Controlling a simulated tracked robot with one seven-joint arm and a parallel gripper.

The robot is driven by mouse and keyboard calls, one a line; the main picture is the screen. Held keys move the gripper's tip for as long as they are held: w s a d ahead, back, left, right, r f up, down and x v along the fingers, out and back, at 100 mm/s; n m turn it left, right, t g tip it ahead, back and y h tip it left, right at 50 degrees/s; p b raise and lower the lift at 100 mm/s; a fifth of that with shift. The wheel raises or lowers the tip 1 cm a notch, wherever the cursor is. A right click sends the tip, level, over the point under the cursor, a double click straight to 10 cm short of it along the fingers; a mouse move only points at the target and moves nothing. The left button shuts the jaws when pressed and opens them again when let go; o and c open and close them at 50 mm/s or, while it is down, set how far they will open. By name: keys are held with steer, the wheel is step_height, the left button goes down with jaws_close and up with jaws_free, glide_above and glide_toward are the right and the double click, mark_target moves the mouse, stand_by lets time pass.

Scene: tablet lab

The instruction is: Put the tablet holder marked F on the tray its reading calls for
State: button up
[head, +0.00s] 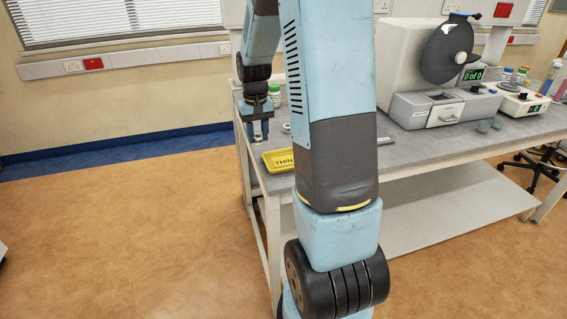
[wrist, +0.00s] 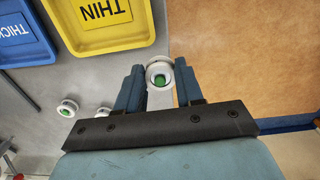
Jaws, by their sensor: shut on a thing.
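My gripper (wrist: 161,72) is shut on a white round tablet holder (wrist: 159,66) with a green centre; no letter on it is readable. In the head view my gripper (head: 257,132) is small and dark blue, near the bench's left edge, and the held holder cannot be made out. A yellow tray marked THIN (wrist: 123,36) lies up and left of the fingers in the wrist view. It also shows in the head view (head: 270,168), partly behind my arm. A blue tray marked THICK (wrist: 45,54) is left of the yellow one.
Two more white holders, one with a green centre (wrist: 67,108) and one beside it (wrist: 103,112), stand on the bench (head: 415,150). A tester with a green display (head: 473,75) stands at the back right. A green-lidded bottle (head: 275,96) is behind my gripper. Open floor lies left.

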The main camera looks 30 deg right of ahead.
steer(key=s+d+r+m, duration=0.1)
steer(key=s+d+r, duration=0.15)
steer(key=s, duration=0.45)
steer(key=s+d+r+m, duration=0.2)
steer(key=s+r, duration=0.1)
steer(key=s, duration=0.5)
steer(key=s+d+r+m, duration=0.1)
steer(key=s+d+r, duration=0.15)
steer(key=s, duration=0.45)
glide_above(284, 163)
step_height(284, 163, down, 8)
steer(key=shift+s+d+f, duration=0.1)
steer(key=shift+s+f, duration=0.05)
steer(key=shift+f, duration=0.05)
steer(key=shift+w+f, duration=0.2)
steer(key=shift+f, duration=0.1)
steer(key=shift+w+f, duration=0.1)
steer(key=shift+f, duration=1.5)
steer(key=o, duration=1.1)
steer(key=shift+f, duration=0.1)
